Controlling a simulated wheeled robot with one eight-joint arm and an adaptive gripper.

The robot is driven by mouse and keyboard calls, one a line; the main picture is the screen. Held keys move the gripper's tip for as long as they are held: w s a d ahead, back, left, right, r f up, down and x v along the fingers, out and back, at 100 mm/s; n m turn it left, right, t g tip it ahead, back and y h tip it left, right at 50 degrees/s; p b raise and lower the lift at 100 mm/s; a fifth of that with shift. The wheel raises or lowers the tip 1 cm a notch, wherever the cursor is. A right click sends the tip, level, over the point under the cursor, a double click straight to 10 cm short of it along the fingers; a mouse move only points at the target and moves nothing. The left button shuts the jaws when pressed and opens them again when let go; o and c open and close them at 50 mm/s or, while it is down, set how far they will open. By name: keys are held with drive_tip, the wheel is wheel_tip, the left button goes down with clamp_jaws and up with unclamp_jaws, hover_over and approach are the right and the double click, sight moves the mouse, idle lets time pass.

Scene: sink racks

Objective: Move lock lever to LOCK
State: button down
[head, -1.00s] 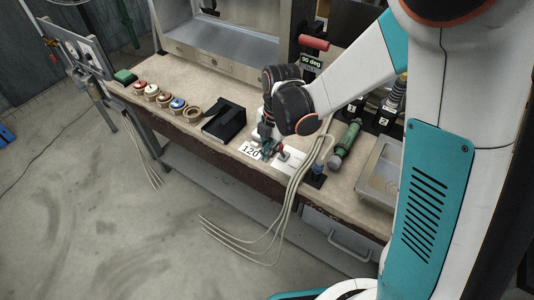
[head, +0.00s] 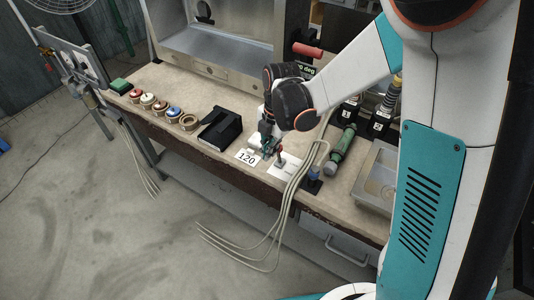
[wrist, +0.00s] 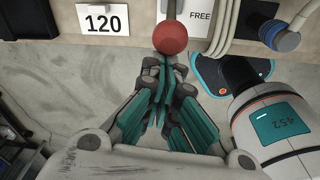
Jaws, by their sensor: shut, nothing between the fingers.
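The lock lever has a round red knob (wrist: 170,37). In the head view the lever (head: 281,155) stands near the front edge of the workbench, on a white plate. The word FREE (wrist: 200,15) is printed on the plate beside the knob; no LOCK marking is readable. My gripper (wrist: 163,65) has teal fingers, shut and empty, with the tips just below the knob in the wrist view. I cannot tell whether they touch it. In the head view my gripper (head: 268,149) is just left of the lever, pointing down.
A card reading 120 (head: 246,158) lies left of the lever. A black box (head: 220,129) and several round buttons (head: 173,114) stand farther left. Pale cables (head: 297,190) hang over the bench edge right of the lever, near a blue-topped fitting (head: 314,174) and green cylinder (head: 341,148).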

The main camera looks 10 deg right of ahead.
drive_tip(key=w+d+r, duration=0.1)
drive_tip(key=w+d, duration=0.4)
drive_tip(key=w, duration=0.2)
drive_tip(key=shift+w+d, duration=0.15)
drive_tip(key=shift+d, duration=0.25)
idle(0.4)
drive_tip(key=shift+r, duration=0.1)
drive_tip(key=s+d+r+m+t, duration=0.1)
drive_tip(key=s+r+m, duration=0.2)
drive_tip(key=r, duration=0.5)
drive_tip(key=s+d+r+m+t, duration=0.1)
drive_tip(key=s+r+m, duration=0.15)
drive_tip(key=r, duration=0.45)
drive_tip(key=s+d+r+m+t, duration=0.1)
drive_tip(key=s+d+m+t, duration=0.1)
drive_tip(key=s+m, duration=0.7)
drive_tip(key=s+d+r+m+t+h, duration=0.1)
drive_tip(key=s+d+r+m+t, duration=0.1)
drive_tip(key=s+m, duration=0.7)
drive_tip(key=d+m+t, duration=0.1)
drive_tip(key=m, duration=0.1)
drive_tip(key=shift+d+r+m+t, duration=0.15)
drive_tip(key=shift+r+m+t, duration=0.1)
drive_tip(key=shift+m+t, duration=0.1)
